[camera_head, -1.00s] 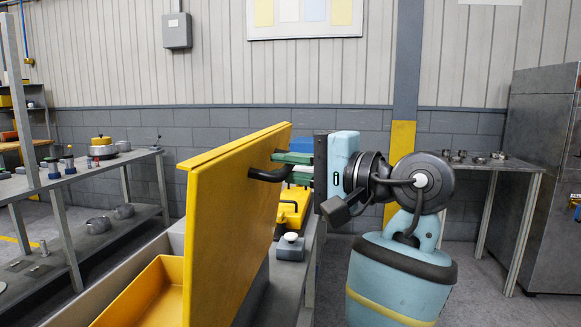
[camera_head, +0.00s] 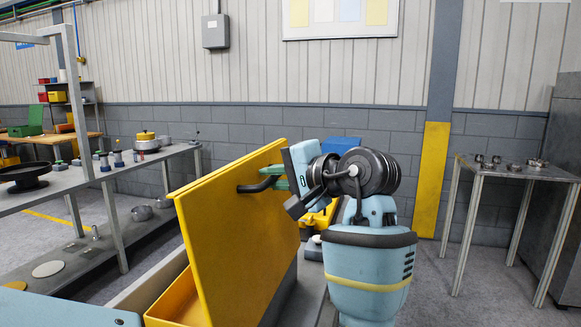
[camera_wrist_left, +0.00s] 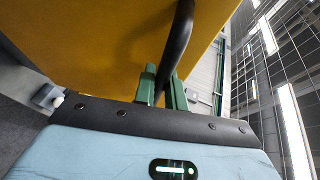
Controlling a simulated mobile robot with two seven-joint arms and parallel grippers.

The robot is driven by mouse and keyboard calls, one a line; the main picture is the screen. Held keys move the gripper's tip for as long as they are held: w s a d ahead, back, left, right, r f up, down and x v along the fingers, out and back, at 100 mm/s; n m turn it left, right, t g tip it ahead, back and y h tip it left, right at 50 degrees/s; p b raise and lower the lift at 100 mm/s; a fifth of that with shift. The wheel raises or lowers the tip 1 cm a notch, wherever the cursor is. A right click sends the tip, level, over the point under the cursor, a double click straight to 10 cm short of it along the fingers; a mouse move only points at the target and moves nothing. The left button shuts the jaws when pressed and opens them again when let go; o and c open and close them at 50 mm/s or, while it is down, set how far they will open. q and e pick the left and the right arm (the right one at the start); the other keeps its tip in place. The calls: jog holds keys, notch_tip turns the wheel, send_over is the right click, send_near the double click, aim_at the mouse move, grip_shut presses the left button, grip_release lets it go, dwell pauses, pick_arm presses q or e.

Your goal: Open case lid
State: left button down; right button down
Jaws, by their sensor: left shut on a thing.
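The yellow case stands in the lower middle of the head view, with its yellow lid (camera_head: 225,235) raised and tilted. The open yellow case body (camera_head: 172,300) shows low, left of the lid, and the lid hides much of it. A black bar handle (camera_head: 256,186) sticks out near the lid's upper right part; it also shows in the left wrist view (camera_wrist_left: 178,42). My left gripper (camera_head: 274,176) is shut on this handle. In the left wrist view its green fingers (camera_wrist_left: 162,88) stand on either side of the bar. My right gripper is not in view.
A grey bench (camera_head: 125,170) with pots and small parts stands at left. Another metal table (camera_head: 515,172) with small metal parts stands at right, beside a grey cabinet (camera_head: 567,190). A blue object (camera_head: 342,145) shows behind my arm. Floor is clear between case and right table.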

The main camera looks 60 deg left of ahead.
pick_arm(q)
jog(key=shift+s+a+r, duration=0.1)
jog(key=shift+s+a, duration=0.2)
jog(key=shift+a, duration=0.05)
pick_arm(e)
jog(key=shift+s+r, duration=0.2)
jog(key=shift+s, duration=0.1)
pick_arm(q)
jog(key=c, duration=1.5)
grip_release()
jog(key=shift+o, duration=0.2)
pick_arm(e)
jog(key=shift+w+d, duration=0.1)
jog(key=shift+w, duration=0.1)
pick_arm(q)
jog(key=v, duration=0.7)
jog(key=shift+d+r, duration=0.25)
jog(key=shift+d, duration=0.1)
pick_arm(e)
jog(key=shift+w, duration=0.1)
pick_arm(q)
jog(key=shift+w, duration=0.15)
